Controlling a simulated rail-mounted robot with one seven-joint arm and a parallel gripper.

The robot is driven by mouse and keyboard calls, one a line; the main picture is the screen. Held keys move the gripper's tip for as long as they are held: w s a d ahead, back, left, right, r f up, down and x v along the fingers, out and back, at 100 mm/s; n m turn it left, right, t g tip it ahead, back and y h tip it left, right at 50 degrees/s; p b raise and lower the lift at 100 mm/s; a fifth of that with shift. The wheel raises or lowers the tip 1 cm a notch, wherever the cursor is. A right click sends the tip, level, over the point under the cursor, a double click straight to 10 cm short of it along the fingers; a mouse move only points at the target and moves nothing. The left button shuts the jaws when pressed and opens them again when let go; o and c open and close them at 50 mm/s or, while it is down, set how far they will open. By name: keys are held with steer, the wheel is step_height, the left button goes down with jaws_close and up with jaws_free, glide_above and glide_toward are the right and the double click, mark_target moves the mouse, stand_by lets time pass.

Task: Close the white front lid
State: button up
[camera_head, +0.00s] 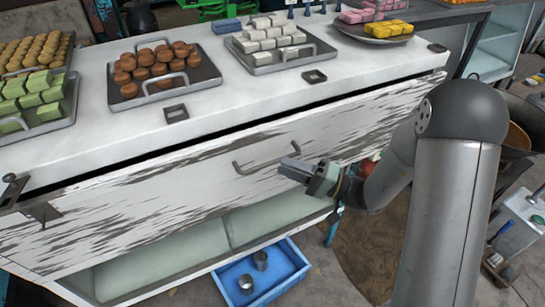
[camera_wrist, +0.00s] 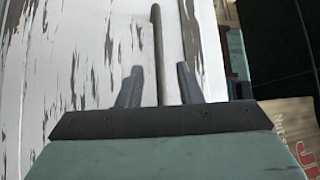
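The white front lid (camera_head: 200,180) is a long panel with peeling paint on the front of the counter. It leans outward at an angle, with a dark gap along its top edge and the lower interior showing beneath it. Its grey bar handle (camera_head: 262,158) is near the middle. In the wrist view my gripper (camera_wrist: 158,80) is open, and the handle (camera_wrist: 158,45) lines up between the two fingers. I cannot tell whether the fingers reach around it or touch it.
The white countertop (camera_head: 215,100) carries trays of brown buns (camera_head: 160,70), white blocks (camera_head: 270,38) and green blocks (camera_head: 35,92). A blue crate (camera_head: 285,262) with metal cups stands on the floor below the lid. A red object (camera_head: 367,167) is partly hidden behind my arm.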

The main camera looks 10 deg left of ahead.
mark_target(272, 162)
steer(key=shift+p+x, duration=0.4)
steer(key=shift+x, duration=1.95)
jaws_close()
steer(key=shift+w+a+r+m+h, duration=0.25)
steer(key=shift+w+a, duration=0.15)
steer(key=shift+w, duration=0.1)
steer(key=shift+w+a+r+m+h, duration=0.1)
steer(key=shift+w+a+m+h, duration=0.15)
steer(key=shift+w+a, duration=0.2)
jaws_free()
steer(key=shift+d+f, duration=0.1)
steer(key=shift+d, duration=0.05)
